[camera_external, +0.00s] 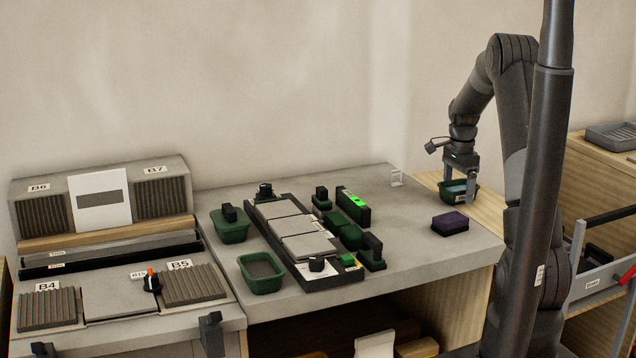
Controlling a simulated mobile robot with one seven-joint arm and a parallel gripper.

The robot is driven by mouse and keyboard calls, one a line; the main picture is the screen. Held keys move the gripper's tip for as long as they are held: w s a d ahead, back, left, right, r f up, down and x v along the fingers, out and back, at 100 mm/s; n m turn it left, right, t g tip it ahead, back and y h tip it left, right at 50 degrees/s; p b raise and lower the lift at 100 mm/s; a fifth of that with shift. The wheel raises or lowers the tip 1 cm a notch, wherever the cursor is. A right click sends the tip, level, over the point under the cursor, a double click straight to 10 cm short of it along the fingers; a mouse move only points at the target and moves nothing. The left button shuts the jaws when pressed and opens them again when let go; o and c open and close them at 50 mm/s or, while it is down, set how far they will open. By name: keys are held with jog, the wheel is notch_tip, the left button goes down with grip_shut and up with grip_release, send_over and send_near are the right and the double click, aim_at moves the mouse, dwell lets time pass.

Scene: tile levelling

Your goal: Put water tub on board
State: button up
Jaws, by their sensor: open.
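The board (263,232) looks to be the dark-framed panel with grey tiles in the middle of the grey tabletop, though other surfaces could bear that name.
Two other green tubs, one near the front (262,285) and one behind it (232,234), stand left of the board. Green blocks (351,237) line its right side. A purple sponge-like block (450,223) lies near the tub. The grey tabletop (420,255) is bare towards its right front.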

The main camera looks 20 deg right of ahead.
notch_tip(320, 180, up, 12)
jog(key=s+a+r+n+t, duration=0.1)
jog(key=s+a+r+n, duration=0.25)
jog(key=a+r, duration=0.25)
jog(key=s+a+r+n+t, duration=0.2)
jog(key=s+a+r+n, duration=0.3)
jog(key=s+a, duration=0.4)
jog(key=s+a+f+n+t, duration=0.1)
jog(key=s+a+n, duration=0.3)
jog(key=s, duration=0.5)
jog(key=s+a+f+n+t, duration=0.1)
jog(key=s+a+n, duration=0.3)
jog(key=s, duration=0.6)
jog(key=shift+s+f+n+t, duration=0.3)
jog(key=shift+f+n, duration=0.3)
jog(key=shift+n, duration=0.15)
jog(key=shift+o, duration=0.5)
